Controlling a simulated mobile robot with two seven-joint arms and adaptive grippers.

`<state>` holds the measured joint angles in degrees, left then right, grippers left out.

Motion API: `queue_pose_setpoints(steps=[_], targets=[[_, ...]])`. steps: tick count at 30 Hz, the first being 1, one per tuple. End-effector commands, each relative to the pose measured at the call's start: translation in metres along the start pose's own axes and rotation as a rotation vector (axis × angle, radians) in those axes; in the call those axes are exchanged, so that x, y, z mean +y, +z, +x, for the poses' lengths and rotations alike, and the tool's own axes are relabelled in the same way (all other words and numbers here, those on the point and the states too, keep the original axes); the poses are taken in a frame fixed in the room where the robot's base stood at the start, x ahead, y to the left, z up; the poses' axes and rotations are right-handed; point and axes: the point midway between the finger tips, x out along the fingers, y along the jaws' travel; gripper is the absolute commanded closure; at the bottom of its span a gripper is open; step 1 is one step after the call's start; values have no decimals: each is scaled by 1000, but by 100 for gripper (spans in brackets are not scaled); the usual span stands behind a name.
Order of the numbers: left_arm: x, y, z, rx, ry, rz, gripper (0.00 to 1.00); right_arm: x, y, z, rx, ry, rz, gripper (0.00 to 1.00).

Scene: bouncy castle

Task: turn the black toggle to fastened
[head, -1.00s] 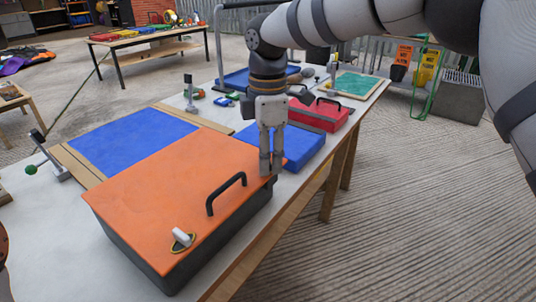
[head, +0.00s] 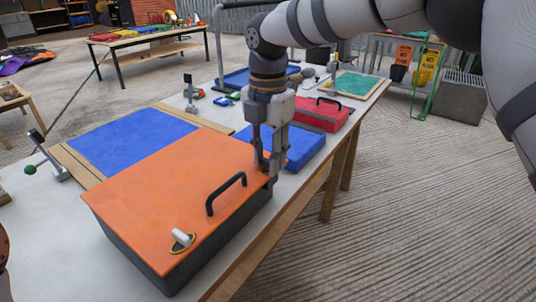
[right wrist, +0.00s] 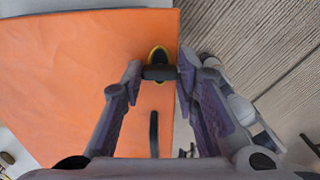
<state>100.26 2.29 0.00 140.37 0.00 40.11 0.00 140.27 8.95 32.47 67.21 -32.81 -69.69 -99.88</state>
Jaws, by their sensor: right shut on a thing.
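The orange-lidded box (head: 150,195) stands on the near part of the table, with a black handle (head: 226,193) on its lid. The black toggle (right wrist: 158,73) sits on a yellow-rimmed oval plate at the lid's edge in the right wrist view. Its bar lies crosswise to the plate's long axis. My right gripper (head: 268,168) points down at the lid's far right corner, its fingers shut on the toggle's two ends, as the right wrist view also shows (right wrist: 160,73). In the head view the fingers mostly hide the toggle. My left gripper is not in view.
A white toggle (head: 182,239) on a similar plate sits at the lid's near corner. A blue box (head: 305,147) is close behind my right gripper, and a red box (head: 320,113) stands beyond it. The floor right of the table is clear.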

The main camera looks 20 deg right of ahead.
Motion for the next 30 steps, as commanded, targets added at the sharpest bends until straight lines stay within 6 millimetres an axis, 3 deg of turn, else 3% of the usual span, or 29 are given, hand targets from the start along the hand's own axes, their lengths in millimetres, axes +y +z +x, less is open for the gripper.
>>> queue_pose_setpoints(steps=[17,18,21,30], targets=[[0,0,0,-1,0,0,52,0,0,1,1,-2,-33,100],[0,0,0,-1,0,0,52,0,0,1,1,-2,-33,70],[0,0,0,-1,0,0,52,0,0,1,1,-2,-32,52],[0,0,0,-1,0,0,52,0,0,-2,0,0,-31,52]])
